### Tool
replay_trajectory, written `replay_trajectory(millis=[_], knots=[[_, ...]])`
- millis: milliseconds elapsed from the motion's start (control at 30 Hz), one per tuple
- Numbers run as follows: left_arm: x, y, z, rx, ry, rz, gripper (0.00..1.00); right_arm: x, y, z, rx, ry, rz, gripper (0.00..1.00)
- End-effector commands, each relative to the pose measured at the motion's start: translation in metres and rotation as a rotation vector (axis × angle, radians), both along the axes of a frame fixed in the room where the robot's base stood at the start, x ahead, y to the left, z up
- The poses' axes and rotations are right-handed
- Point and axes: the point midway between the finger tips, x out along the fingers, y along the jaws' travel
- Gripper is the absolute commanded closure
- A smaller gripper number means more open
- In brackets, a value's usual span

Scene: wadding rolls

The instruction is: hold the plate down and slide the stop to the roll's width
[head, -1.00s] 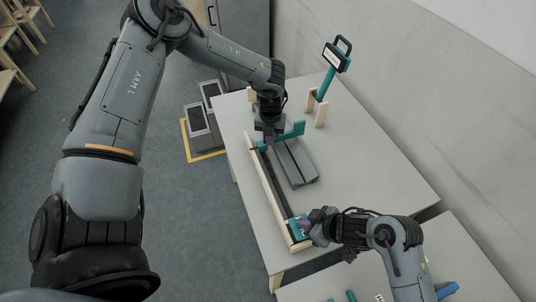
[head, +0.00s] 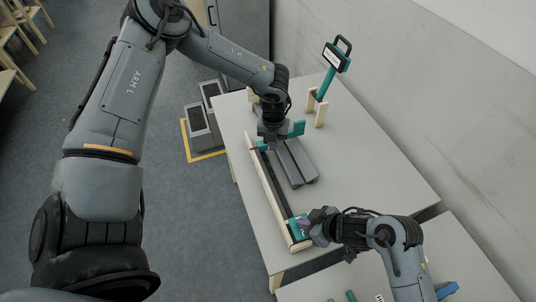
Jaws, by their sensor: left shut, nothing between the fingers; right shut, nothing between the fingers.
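A long pale wooden guide (head: 266,194) with a dark rail lies along the table's left side. A teal stop (head: 298,128) sits across its far end. My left gripper (head: 268,141) is shut and empty at the stop and covers part of it; I cannot tell whether they touch. A grey roll (head: 297,162), seen as long ridged shapes, lies to the right of the guide, just nearer than the stop. A teal plate (head: 295,228) is at the guide's near end. My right gripper (head: 304,226) is shut at the plate's right side and partly hides it; contact is unclear.
A teal-handled tool with a display (head: 336,58) leans in a wooden stand (head: 320,114) at the table's back. The table's right side (head: 375,180) is clear. A second table (head: 465,262) holds a blue item (head: 447,290). A wall runs along the right.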

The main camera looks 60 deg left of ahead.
Motion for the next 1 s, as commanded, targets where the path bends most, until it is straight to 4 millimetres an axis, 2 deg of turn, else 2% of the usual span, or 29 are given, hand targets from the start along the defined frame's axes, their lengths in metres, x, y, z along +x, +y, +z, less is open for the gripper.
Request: replay_trajectory(millis=[233,1000], knots=[[0.0,0.0,0.0,0.0,0.0,0.0,1.0,0.001,-0.001,0.004,-0.003,-0.001,-0.002,1.0],[0.0,0.0,0.0,0.0,0.0,0.0,1.0,0.0,0.0,0.044,0.001,0.0,-0.001,1.0]])
